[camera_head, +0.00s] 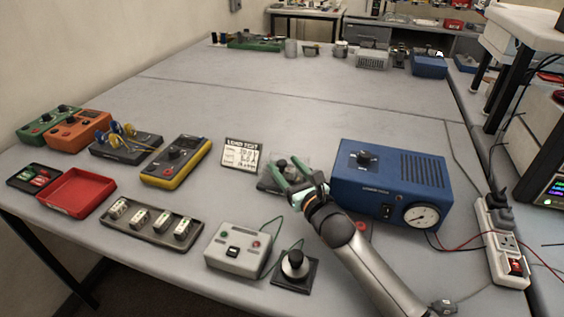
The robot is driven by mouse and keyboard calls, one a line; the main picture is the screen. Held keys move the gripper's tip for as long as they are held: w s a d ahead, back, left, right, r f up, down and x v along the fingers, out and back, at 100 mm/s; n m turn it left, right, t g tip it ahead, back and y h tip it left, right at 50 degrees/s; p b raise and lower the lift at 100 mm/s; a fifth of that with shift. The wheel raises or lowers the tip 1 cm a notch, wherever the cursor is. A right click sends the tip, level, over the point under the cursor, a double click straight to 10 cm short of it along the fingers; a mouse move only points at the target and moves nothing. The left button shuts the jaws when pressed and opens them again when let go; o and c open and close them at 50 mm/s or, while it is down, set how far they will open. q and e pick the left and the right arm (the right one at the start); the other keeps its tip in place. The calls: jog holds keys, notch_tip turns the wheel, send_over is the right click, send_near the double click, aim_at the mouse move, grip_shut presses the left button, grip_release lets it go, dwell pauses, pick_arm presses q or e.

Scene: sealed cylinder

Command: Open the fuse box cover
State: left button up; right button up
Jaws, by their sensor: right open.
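A small dark box (266,186) with what looks like a clear cover (303,159) sits mid-table, between a printed card and a blue unit. It seems to be the fuse box, and my gripper partly hides it. My right gripper (284,172) has greenish fingers spread apart, over the box. I cannot tell whether the fingers touch the cover. Whether the cover is closed is unclear. My left gripper is out of view.
The blue unit (390,180) with a dial stands close right of my right gripper. A white card (240,153), yellow meter (176,160), grey switch box (237,250) and black knob (295,264) lie around.

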jog(key=shift+x, duration=1.25)
jog(key=shift+c, duration=0.2)
grip_shut()
dwell(0.4)
